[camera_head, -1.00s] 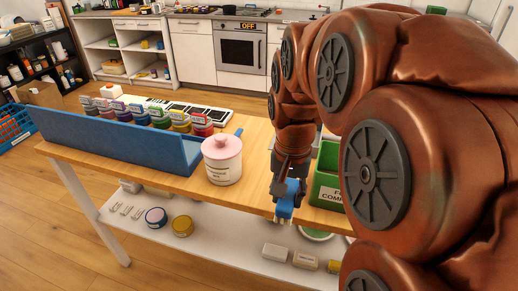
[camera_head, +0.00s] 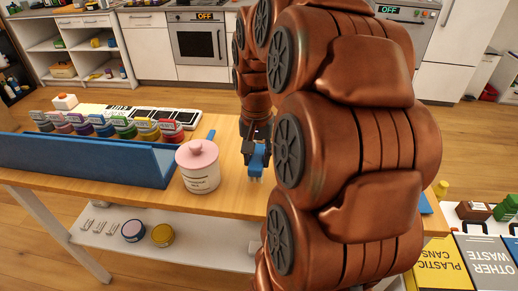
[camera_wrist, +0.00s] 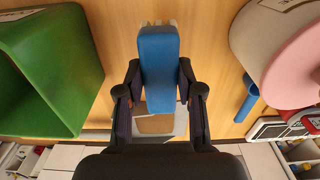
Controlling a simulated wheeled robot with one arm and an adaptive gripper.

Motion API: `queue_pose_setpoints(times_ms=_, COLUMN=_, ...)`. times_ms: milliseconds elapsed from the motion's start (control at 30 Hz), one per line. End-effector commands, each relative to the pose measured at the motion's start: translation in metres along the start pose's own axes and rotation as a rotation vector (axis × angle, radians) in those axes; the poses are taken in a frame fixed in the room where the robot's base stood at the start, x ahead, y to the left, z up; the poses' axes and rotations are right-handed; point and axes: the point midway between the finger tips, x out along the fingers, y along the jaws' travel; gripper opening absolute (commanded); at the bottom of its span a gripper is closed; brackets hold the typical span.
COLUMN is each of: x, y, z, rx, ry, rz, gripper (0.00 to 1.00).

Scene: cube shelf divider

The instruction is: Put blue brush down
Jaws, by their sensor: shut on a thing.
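The blue brush (camera_head: 256,168) is held upright in my gripper (camera_head: 257,142), with its pale end downward, over the front part of the wooden table (camera_head: 228,203). In the wrist view my gripper (camera_wrist: 159,78) has its two fingers on either side of the blue brush (camera_wrist: 158,58), shut on it. The pale bristles show at its far end. I cannot tell whether the bristles touch the table top.
A pink-lidded white jar (camera_head: 199,172) stands just left of the brush. A green bin (camera_wrist: 75,60) is on the other side in the wrist view. Paint bottles (camera_head: 124,127) line up behind a blue divider (camera_head: 90,160). Bare wood surrounds the brush.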

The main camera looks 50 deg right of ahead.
Motion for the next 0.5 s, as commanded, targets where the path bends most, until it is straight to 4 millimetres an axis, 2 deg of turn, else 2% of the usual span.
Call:
queue_pose_setpoints(times_ms=300, x=0.004, y=-0.002, z=-0.045, rx=0.002, ry=-0.003, rz=-0.001, gripper=0.00)
queue_pose_setpoints(times_ms=500, x=0.005, y=-0.002, z=-0.063, rx=0.001, ry=0.000, rz=-0.001, gripper=0.00)
